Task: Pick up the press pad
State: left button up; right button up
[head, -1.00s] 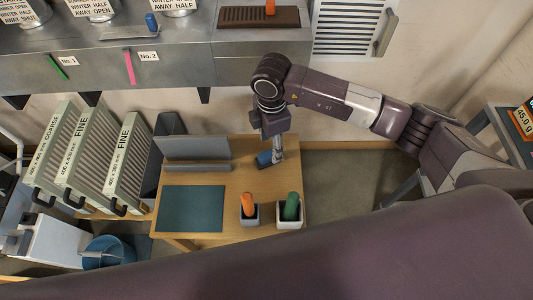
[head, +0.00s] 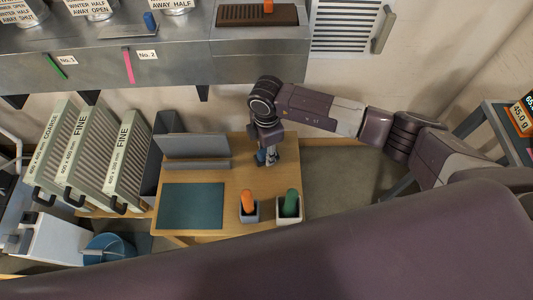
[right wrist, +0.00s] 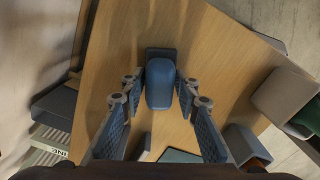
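The press pad, seen as a blue rounded block on a dark base (right wrist: 160,84), stands on the wooden table (head: 240,215). In the right wrist view it lies between the two fingers of my right gripper (right wrist: 159,78), with a narrow gap on each side. The right gripper is open. In the head view the right gripper (head: 267,158) points down at the table's back right and hides most of the pad; only a little blue shows. I cannot tell how far the fingertips are above the table. My left gripper is not in view.
A green mat (head: 192,206) lies on the table, with a grey rack (head: 193,148) behind it. Two cups hold an orange handle (head: 248,201) and a green handle (head: 291,203) at the front. Filters (head: 90,160) stand at left; a metal duct (head: 180,60) runs behind.

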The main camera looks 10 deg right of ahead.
grip_shut()
jog(key=shift+r, duration=0.1)
